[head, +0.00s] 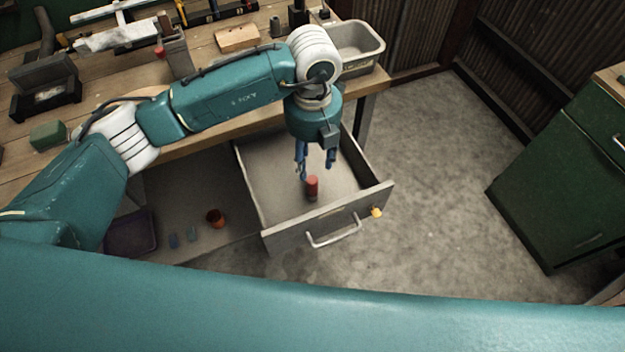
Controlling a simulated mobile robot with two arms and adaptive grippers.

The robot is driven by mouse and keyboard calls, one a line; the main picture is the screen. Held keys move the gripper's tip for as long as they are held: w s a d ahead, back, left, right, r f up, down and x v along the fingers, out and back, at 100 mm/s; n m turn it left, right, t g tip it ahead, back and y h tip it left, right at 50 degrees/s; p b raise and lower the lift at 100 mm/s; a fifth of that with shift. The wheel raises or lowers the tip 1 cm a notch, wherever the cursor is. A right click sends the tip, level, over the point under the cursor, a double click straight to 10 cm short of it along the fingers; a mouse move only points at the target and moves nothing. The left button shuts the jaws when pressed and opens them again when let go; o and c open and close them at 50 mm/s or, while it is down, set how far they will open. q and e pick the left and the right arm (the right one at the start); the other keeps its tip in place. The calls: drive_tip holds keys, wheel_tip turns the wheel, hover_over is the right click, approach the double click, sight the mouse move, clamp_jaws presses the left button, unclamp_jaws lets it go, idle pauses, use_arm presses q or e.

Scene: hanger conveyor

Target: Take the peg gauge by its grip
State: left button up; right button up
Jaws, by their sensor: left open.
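A small red cylindrical thing (312,187), which looks like the peg gauge's grip, stands upright in the open grey drawer (262,205) under the workbench. A darker part shows at its lower end. My left gripper (316,172) is open and points down over the drawer. Its blue fingers are just above and behind the red grip in the picture, and one fingertip appears very close to it. I cannot tell whether it touches. My right gripper is not in view.
The wooden workbench (215,134) above carries tools and a grey bin (357,42). A green cabinet (555,180) stands right; the floor between is clear.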

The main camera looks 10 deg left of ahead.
sight(312, 180)
use_arm(q)
wheel_tip(312, 180, down, 4)
drive_tip(key=shift+s+r+p, duration=0.1)
drive_tip(key=shift+p, duration=0.2)
wheel_tip(312, 180, down, 5)
drive_tip(key=shift+s+r+p, duration=0.1)
drive_tip(key=shift+p, duration=0.9)
drive_tip(key=shift+f, duration=0.45)
clamp_jaws()
